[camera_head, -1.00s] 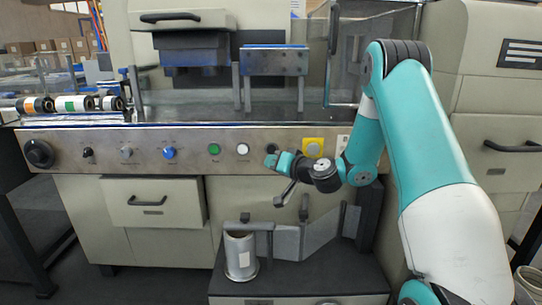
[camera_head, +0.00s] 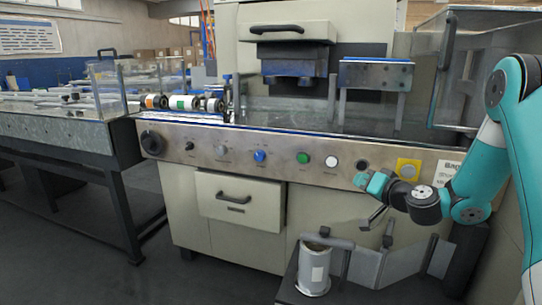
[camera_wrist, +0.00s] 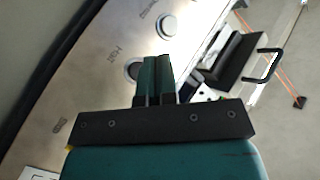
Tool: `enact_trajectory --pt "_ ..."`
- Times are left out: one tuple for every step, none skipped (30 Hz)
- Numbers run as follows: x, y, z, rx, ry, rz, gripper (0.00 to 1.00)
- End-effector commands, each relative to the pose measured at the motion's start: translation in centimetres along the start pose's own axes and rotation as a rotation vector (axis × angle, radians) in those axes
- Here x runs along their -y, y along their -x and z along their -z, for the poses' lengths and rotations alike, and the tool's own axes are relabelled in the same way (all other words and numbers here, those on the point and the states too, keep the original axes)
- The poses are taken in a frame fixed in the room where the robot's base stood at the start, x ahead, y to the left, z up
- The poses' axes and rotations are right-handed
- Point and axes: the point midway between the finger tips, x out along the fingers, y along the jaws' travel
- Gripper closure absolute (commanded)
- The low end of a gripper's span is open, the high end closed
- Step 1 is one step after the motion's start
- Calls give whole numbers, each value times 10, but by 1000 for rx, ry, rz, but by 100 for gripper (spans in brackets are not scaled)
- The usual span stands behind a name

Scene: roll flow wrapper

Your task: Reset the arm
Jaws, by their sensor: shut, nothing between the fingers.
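My arm (camera_head: 506,150) comes in from the right side of the head view and bends down to the machine's front panel. The fingers point at the metal panel (camera_wrist: 85,85), close to a round button (camera_wrist: 132,70). I cannot tell whether the fingertips touch the panel.
The panel (camera_head: 230,152) carries a green button (camera_head: 303,158), a white button (camera_head: 331,161), a blue knob (camera_head: 260,156) and a yellow plate (camera_head: 408,168). Below my gripper stand a metal cylinder (camera_head: 314,272) and angled grey plates (camera_head: 400,262). A drawer (camera_head: 238,205) is at lower left.

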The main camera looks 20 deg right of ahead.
Motion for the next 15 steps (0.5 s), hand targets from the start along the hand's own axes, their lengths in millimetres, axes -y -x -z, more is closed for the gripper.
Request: enact_trajectory --pt "3 0 -1 6 3 5 100" --pt "7 -1 -2 15 6 12 100" --pt "16 -2 -4 35 15 28 100" --pt "25 -2 -7 58 24 43 100" --pt "38 -2 -11 88 35 65 100" --pt "58 -2 -19 140 56 98 100" --pt "76 -1 -26 188 73 128 100" --pt "95 2 -35 243 95 158 100" --pt "122 9 -48 325 126 198 100" --pt "143 16 -59 393 153 227 100" --pt "163 26 -71 463 181 253 100" --pt "187 41 -87 559 219 283 100" --pt "204 55 -98 630 250 300 100" --pt "219 70 -110 702 282 313 100" --pt "236 91 -123 794 323 322 100"
